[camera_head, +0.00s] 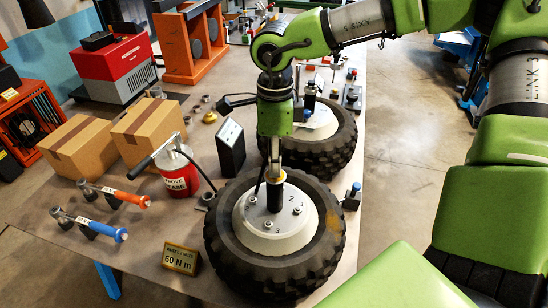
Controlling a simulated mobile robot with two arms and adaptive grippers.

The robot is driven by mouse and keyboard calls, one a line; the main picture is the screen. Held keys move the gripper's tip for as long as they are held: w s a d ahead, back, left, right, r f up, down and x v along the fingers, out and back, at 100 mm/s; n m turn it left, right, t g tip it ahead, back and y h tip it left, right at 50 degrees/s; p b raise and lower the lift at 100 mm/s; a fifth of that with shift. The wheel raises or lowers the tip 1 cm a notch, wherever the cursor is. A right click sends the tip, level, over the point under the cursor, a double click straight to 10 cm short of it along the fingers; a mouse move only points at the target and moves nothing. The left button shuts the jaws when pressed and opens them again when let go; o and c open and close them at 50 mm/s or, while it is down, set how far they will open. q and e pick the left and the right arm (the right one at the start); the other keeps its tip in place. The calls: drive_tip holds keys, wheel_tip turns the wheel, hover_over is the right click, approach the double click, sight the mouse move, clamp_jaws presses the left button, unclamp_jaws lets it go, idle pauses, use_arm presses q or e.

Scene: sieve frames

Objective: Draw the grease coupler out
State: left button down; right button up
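A black upright cylinder (274,196), which looks like the grease coupler, stands at the middle of the pale hub (248,236) of the near wheel (222,243). Its lower end is hidden in or behind the hub top. My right gripper (275,174) points straight down on the cylinder's top. Its fingers show nearly edge-on, so I cannot tell whether they are shut on it. A thin black hose runs down beside the fingers to the hub. A red grease can (179,176) with a lever stands left of the wheel. My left gripper is not in view.
A second wheel (338,146) lies just behind. A black box (231,150), two cartons (150,128), a 60 N m sign (181,258) and orange- and blue-handled tools (106,230) stand or lie left of the near wheel. The table's right edge is close to the wheels.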

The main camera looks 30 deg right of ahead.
clamp_jaws()
drive_tip(key=shift+r, duration=0.1)
drive_tip(key=shift+w+r, duration=0.1)
drive_tip(key=shift+r, duration=1.4)
drive_tip(key=shift+d, duration=0.1)
